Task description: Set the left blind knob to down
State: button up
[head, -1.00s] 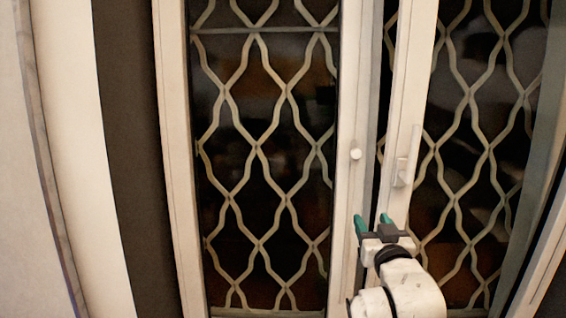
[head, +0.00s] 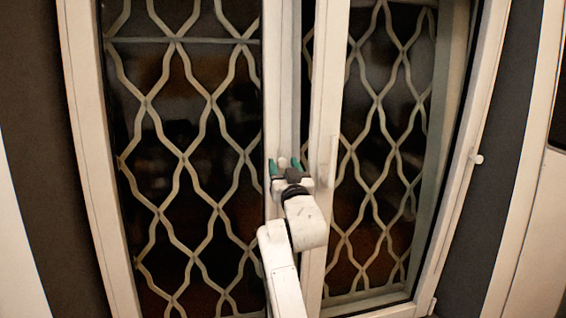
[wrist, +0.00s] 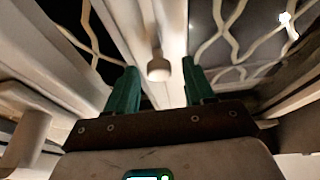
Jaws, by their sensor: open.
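The left blind knob (head: 282,162) is a small white round knob on the white window frame post, left of the window handle. In the wrist view the knob (wrist: 158,70) shows ahead, between the two green fingertips and apart from both. My gripper (head: 284,166) is open and empty, its fingers on either side of the knob in the head view. It also shows in the wrist view (wrist: 164,82). I cannot tell how far the tips are from the knob in depth.
A white window handle (head: 326,160) stands close to the right of my gripper. Another white knob (head: 477,158) sits on the far right frame. Dark panes with a wavy lattice (head: 185,150) lie on both sides.

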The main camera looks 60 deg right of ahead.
jog(key=shift+w+d+r, duration=0.1)
jog(key=shift+w+d, duration=0.1)
jog(key=shift+d, duration=0.05)
jog(key=shift+c, duration=0.4)
grip_shut()
